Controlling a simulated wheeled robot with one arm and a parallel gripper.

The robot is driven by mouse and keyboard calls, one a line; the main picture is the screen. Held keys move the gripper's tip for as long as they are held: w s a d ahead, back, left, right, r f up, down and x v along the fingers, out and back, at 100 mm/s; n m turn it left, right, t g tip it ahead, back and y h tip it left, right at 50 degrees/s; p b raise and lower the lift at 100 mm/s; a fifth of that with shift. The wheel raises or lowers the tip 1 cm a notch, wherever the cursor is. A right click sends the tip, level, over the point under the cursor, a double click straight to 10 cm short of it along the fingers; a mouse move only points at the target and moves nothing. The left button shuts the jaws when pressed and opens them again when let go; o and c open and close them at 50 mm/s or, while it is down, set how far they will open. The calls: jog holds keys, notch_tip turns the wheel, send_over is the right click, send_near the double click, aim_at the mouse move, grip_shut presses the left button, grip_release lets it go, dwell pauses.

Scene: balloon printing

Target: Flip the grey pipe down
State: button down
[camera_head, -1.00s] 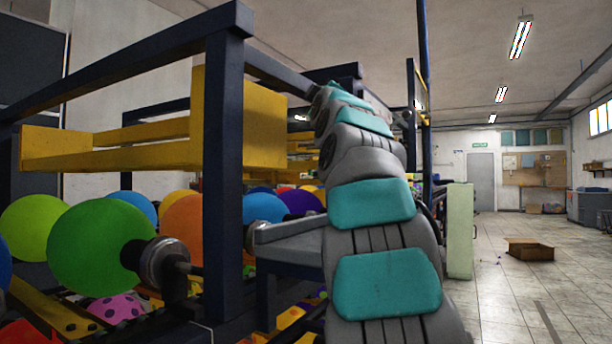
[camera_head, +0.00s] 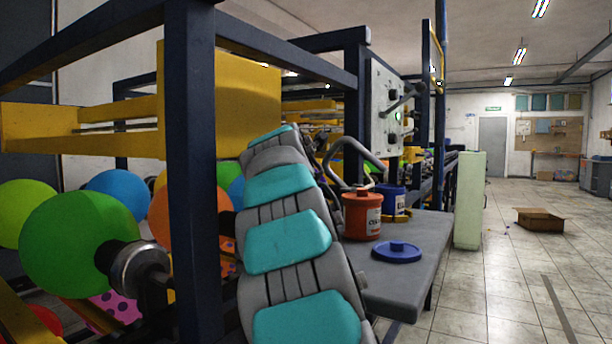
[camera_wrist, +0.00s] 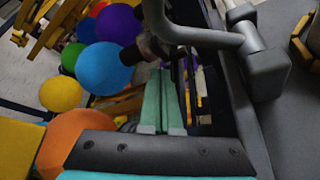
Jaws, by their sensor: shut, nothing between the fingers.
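The grey pipe (camera_head: 352,148) is a bent tube that rises in an arch behind the orange pot in the head view. In the wrist view the grey pipe (camera_wrist: 205,37) crosses the top and ends at a thick grey joint (camera_wrist: 265,72). My gripper (camera_wrist: 163,74) shows in the wrist view as two pale green fingers lying side by side, shut and empty. Its tips appear just below the pipe in the picture; I cannot tell whether they touch it. In the head view my arm hides most of my gripper.
A grey table (camera_head: 410,268) holds an orange pot (camera_head: 362,216), a blue pot (camera_head: 393,200) and a blue lid (camera_head: 397,252). A dark frame post (camera_head: 194,170) and balloons (camera_head: 80,245) stand left. A control panel (camera_head: 386,110) is behind.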

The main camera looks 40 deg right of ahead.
jog(key=shift+s+d+r+p, duration=0.2)
jog(key=shift+d+r, duration=0.35)
jog(key=shift+d, duration=0.05)
jog(key=shift+s+d+r+p, duration=0.15)
jog(key=shift+d+r+p, duration=0.05)
jog(key=shift+d+r, duration=0.35)
jog(key=shift+s, duration=0.1)
